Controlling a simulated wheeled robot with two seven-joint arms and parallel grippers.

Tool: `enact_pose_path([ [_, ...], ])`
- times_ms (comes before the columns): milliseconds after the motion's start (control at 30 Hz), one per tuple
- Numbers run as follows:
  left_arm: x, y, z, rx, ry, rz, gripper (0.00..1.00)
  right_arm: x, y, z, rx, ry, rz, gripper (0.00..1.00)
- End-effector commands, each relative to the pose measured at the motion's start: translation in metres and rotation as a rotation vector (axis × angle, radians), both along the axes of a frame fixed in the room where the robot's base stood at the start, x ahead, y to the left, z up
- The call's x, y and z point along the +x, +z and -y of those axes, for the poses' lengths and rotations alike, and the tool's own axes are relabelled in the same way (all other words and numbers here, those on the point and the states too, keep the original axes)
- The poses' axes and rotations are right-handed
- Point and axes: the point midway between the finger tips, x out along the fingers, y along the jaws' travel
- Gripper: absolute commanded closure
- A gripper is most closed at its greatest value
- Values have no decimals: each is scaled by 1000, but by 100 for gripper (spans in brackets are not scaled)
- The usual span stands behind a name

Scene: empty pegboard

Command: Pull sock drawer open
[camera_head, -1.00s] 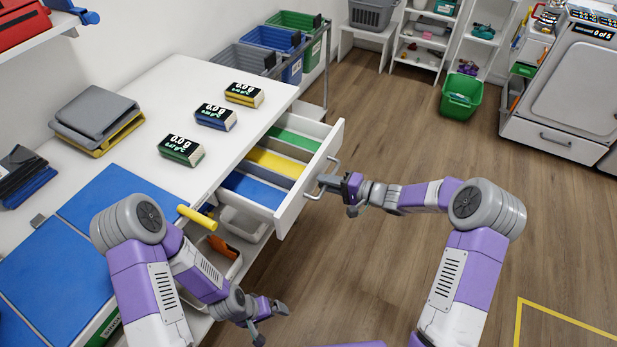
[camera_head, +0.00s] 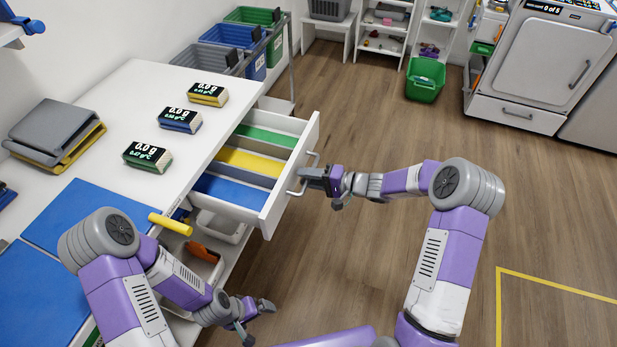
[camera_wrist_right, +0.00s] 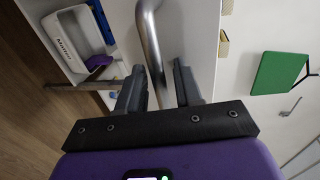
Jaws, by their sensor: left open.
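The sock drawer (camera_head: 290,182) is pulled well out from under the white table, with green, yellow and blue compartment floors in view. Its metal handle (camera_head: 304,172) is on the white front. My right gripper (camera_head: 312,178) is at the handle. In the right wrist view the handle bar (camera_wrist_right: 152,45) runs between the two spread fingers of the right gripper (camera_wrist_right: 160,75), with a gap showing beside the bar. My left gripper (camera_head: 256,322) is open and empty, low in front of the table, apart from the drawer.
On the white table (camera_head: 130,95) stand several small displays (camera_head: 148,157), folded grey cloth (camera_head: 50,128) and blue mats (camera_head: 85,215). A yellow bar (camera_head: 170,223) sticks out at the table edge. Bins (camera_head: 236,40) stand behind. The wooden floor (camera_head: 370,130) right of the drawer is clear.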

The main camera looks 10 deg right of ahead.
Motion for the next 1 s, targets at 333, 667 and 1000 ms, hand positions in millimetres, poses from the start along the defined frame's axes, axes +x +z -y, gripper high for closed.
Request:
enact_pose_path([
  [333, 0, 12, 0, 0, 0, 0, 0, -23, 11, 40, -1, -4, 0, 65],
  [667, 0, 16, 0, 0, 0, 0, 0, -39, 16, 63, -1, 0, 1, 65],
  [1000, 0, 16, 0, 0, 0, 0, 0, -39, 15, 63, 0, 0, 0, 65],
])
